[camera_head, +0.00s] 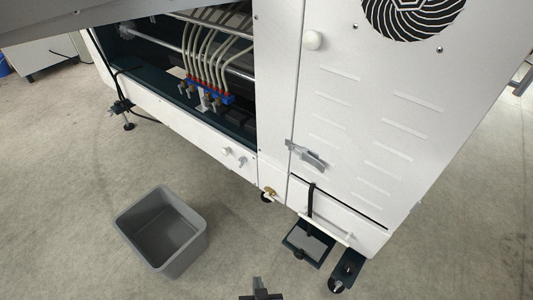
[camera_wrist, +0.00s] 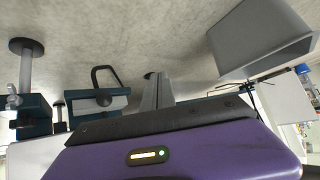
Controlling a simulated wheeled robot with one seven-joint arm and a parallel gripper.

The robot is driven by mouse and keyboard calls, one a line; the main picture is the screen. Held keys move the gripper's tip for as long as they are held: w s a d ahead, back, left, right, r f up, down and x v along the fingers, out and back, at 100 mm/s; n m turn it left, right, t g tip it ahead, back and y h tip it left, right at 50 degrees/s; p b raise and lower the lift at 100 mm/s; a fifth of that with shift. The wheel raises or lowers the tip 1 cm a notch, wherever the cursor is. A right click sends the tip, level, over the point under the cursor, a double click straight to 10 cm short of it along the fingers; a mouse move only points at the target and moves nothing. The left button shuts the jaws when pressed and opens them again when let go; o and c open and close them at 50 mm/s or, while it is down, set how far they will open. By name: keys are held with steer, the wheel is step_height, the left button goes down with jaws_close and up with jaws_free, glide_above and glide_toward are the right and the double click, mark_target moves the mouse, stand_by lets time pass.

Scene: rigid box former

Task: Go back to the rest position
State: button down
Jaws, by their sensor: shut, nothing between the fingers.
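My gripper (camera_head: 257,284) shows at the bottom edge of the head view, in front of the white machine, with its fingers together and nothing held. In the wrist view the grey fingers (camera_wrist: 158,90) stick out beyond a purple housing with a small lit indicator, which fills the lower part of the picture. The white box former (camera_head: 360,140) stands behind, with its open bay at the upper left. Most of my arm is out of the head view.
An empty grey bin (camera_head: 163,230) stands on the floor left of my gripper; it also shows in the wrist view (camera_wrist: 258,38). A machine foot (camera_head: 345,284) and a low pedal-like part (camera_head: 308,243) lie to the right. The concrete floor (camera_head: 70,200) is clear at left.

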steer(key=s+d+r+t+h+p, duration=0.1)
steer(key=s+d+r+t, duration=0.1)
steer(key=s+d+r, duration=0.75)
steer(key=s+d+r+t+p, duration=0.2)
steer(key=s+d+r, duration=0.4)
steer(key=r, duration=0.7)
steer(key=s+d+r+t+h+p, duration=0.1)
steer(key=s+d+r, duration=0.65)
steer(key=r, duration=0.35)
step_height(320, 180, up, 36)
steer(key=p, duration=3.7)
steer(key=shift+s+a+r, duration=0.2)
steer(key=shift+s+a, duration=0.05)
steer(key=shift+s, duration=0.15)
